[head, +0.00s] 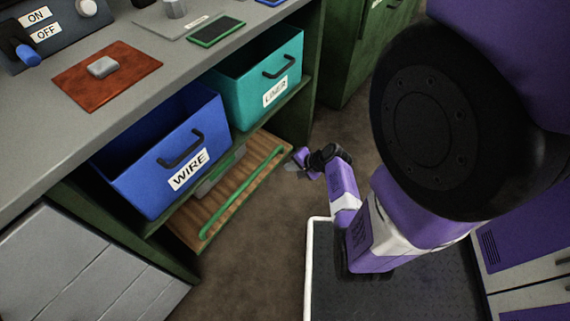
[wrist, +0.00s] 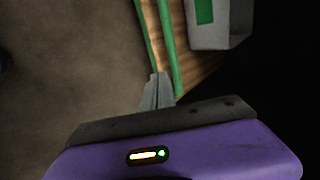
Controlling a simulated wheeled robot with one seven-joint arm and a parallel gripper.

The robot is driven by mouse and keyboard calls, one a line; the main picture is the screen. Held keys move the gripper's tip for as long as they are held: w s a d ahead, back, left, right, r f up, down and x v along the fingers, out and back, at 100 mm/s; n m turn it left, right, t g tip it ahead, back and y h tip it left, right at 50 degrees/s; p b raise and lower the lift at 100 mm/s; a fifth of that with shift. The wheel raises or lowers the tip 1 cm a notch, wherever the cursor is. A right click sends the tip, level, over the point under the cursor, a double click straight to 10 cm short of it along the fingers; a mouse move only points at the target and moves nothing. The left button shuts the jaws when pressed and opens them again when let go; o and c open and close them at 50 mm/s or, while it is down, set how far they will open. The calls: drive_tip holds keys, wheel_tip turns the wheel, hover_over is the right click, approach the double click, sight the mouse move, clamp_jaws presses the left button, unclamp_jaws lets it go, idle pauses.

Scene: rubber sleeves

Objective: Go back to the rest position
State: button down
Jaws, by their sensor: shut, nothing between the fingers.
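My gripper (head: 296,168) is low in front of the workbench, near the right end of a wooden pull-out board (head: 215,213) with a green bar handle (head: 240,193). In the wrist view my gripper's grey fingers (wrist: 157,90) are together with nothing between them. The green bar (wrist: 167,45) and the board's edge show just beyond the fingertips. I cannot tell if the fingers touch the bar. My purple arm reaches down to the left from the right side of the head view.
A blue WIRE bin (head: 165,150) and a teal LINER bin (head: 257,78) sit on the shelf above the board. A grey container with a green patch (wrist: 220,22) stands on the board. A red mat (head: 107,75) lies on the worktop. Bare brown floor (head: 240,270) lies in front.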

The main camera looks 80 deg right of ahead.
drive_tip(key=shift+s+a+r, duration=0.1)
drive_tip(key=shift+s+r, duration=0.05)
drive_tip(key=shift+r, duration=0.05)
